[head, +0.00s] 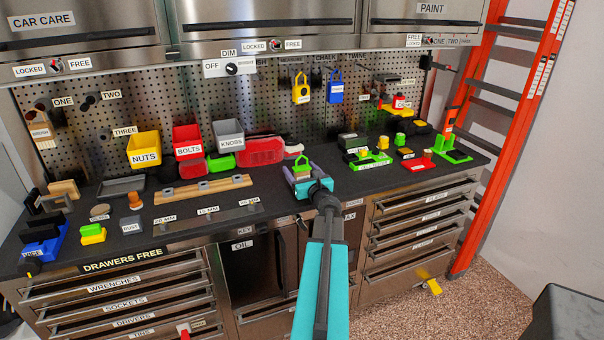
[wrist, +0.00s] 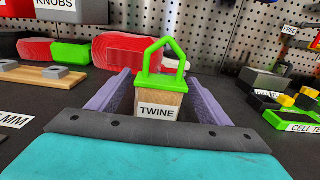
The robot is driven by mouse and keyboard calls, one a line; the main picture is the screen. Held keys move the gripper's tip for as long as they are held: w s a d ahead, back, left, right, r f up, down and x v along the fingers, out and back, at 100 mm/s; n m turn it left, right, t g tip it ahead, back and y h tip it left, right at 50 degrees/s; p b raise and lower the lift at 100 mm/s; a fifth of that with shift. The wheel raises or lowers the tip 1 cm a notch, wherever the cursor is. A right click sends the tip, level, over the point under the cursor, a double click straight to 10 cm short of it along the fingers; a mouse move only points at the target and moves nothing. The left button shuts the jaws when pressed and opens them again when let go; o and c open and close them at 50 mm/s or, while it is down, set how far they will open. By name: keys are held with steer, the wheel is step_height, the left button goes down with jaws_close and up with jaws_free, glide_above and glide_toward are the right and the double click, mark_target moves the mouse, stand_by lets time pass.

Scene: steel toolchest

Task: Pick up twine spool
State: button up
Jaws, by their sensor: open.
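The twine spool (wrist: 160,100) stands upright on the dark worktop. It has a tan wooden block body with a white TWINE label and a green loop handle on top. It also shows in the head view (head: 301,170), partly hidden by my gripper. My gripper (wrist: 155,88) is open, with its two purple fingers on either side of the spool. Gaps show between the fingers and the spool near the far ends; contact lower down cannot be told. In the head view my gripper (head: 300,174) is at the worktop's front middle.
A red object (head: 262,150) and a green block (wrist: 70,54) lie behind and left. A wooden rail (head: 203,189) lies to the left. A green CELL TEST holder (head: 371,160) stands to the right.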

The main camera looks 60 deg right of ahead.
steer(key=shift+x, duration=1.25)
steer(key=c, duration=1.2)
steer(key=shift+r, duration=0.15)
